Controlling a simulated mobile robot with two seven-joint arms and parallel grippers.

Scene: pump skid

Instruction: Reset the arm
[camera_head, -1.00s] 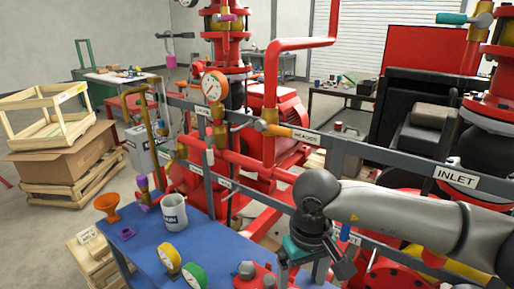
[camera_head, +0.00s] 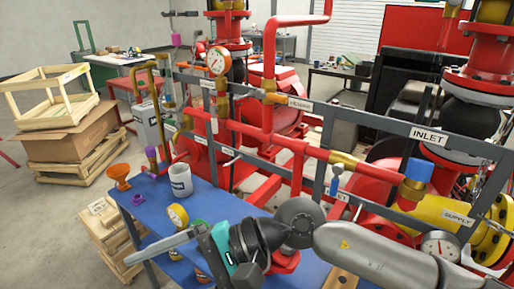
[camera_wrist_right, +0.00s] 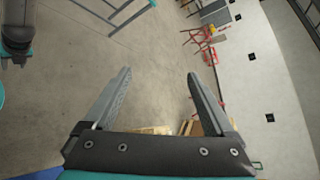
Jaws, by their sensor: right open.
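My right arm comes in from the right in the head view and reaches over the blue bench (camera_head: 213,205). Its gripper (camera_head: 170,262) points left over the bench's front part, with its fingers spread. In the right wrist view the same gripper (camera_wrist_right: 158,82) is open, with nothing between the fingers and bare concrete floor beyond. My left gripper is not seen in the head view.
A grey mug (camera_head: 181,181), an orange funnel (camera_head: 120,174) and a yellow-rimmed gauge (camera_head: 178,214) stand on the bench. Red pipes and the grey INLET rail (camera_head: 430,136) run close behind my arm.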

